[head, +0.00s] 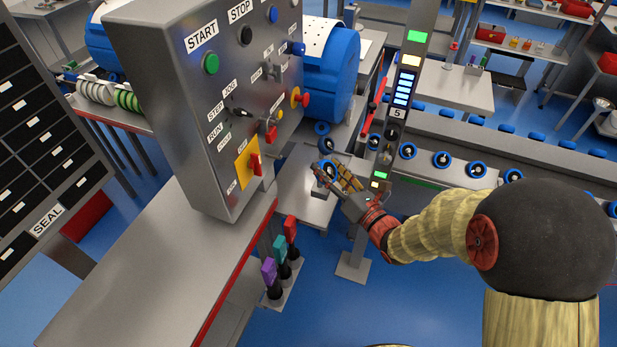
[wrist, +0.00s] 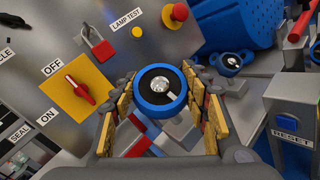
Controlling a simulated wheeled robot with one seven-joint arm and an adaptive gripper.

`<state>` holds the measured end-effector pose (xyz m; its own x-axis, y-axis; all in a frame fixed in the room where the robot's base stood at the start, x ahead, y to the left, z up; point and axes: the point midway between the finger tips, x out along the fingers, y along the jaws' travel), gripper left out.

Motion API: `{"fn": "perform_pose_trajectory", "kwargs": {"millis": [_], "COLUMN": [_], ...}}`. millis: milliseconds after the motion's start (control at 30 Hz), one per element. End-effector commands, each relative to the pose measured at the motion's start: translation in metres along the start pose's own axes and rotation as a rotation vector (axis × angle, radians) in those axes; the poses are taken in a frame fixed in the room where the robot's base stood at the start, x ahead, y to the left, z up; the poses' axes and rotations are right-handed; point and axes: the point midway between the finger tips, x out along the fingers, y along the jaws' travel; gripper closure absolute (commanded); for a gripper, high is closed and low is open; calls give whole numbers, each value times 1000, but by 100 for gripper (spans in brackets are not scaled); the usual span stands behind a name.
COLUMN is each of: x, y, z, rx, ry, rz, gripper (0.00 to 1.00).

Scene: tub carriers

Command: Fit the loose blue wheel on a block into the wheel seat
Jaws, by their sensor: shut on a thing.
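The blue wheel (wrist: 147,104) has a dark ring and a bright round hub. In the wrist view it sits between the yellow-padded fingers of my gripper (wrist: 161,88), which is shut on it. In the head view the wheel (head: 327,168) is at the fingertips of my gripper (head: 340,176), over a small grey table. A pale grey block (wrist: 182,132) shows below the wheel in the wrist view; I cannot tell whether they touch. Another blue wheel-like part (wrist: 231,61) is at the machine's foot, up and right of my gripper. I cannot make out which part is the wheel seat.
A grey control cabinet (head: 215,150) with switches and buttons stands close left of my gripper. A post with lights (head: 405,90) stands close right. A conveyor (head: 470,177) with several blue wheels runs behind it. A reset button box (wrist: 293,125) is at right in the wrist view.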

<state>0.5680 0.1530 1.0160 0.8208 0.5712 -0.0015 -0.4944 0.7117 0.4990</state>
Motion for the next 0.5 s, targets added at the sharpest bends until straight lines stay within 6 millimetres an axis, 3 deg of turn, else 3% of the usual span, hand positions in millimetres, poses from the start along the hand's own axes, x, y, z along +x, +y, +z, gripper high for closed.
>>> {"fn": "perform_pose_trajectory", "kwargs": {"millis": [233, 500], "x": [55, 87], "y": [-14, -37], "z": [-23, -57], "rx": [0, 1], "ry": [1, -2], "rz": [3, 1], "gripper": [96, 96]}}
